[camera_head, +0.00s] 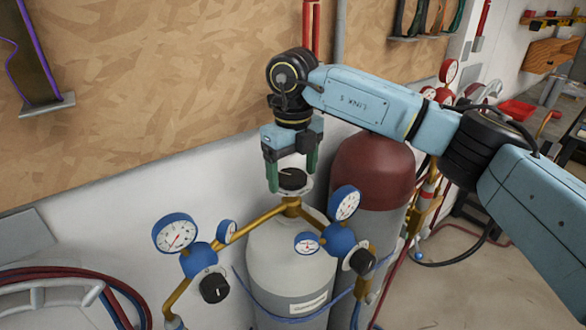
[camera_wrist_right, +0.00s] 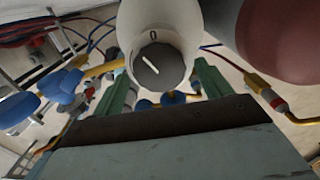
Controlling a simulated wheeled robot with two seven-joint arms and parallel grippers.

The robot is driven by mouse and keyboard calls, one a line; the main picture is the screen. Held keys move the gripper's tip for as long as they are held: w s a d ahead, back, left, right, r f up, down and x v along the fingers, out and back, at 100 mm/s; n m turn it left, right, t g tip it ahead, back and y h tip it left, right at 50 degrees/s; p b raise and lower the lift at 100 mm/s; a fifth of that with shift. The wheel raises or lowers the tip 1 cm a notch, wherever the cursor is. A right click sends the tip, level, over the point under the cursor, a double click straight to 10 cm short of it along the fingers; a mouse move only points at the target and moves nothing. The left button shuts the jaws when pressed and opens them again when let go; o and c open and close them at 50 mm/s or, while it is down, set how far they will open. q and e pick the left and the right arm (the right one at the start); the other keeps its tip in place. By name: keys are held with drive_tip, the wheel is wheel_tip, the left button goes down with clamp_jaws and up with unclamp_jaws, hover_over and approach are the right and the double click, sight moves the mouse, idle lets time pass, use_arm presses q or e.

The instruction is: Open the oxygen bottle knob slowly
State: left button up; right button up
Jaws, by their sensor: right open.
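The oxygen bottle (camera_head: 290,266) is a pale grey cylinder standing against the wall. Its black knob (camera_head: 292,179) sits on top, above brass pipes that lead to blue regulators. My right gripper (camera_head: 292,181) points down over the bottle from above, with green fingers open on either side of the knob. In the right wrist view, the knob (camera_wrist_right: 158,66) shows a white line and lies between the fingers (camera_wrist_right: 160,85), with a 0 mark on the pale surface beside it. I cannot tell whether the fingers touch it. My left gripper is not in view.
Gauges stand left (camera_head: 176,233) and right (camera_head: 344,203) of the knob, close to the bottle. A dark red cylinder (camera_head: 372,172) stands right behind it. Red and blue hoses (camera_head: 70,274) lie at lower left. Open floor shows at lower right.

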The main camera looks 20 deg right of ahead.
drive_tip(key=c, duration=1)
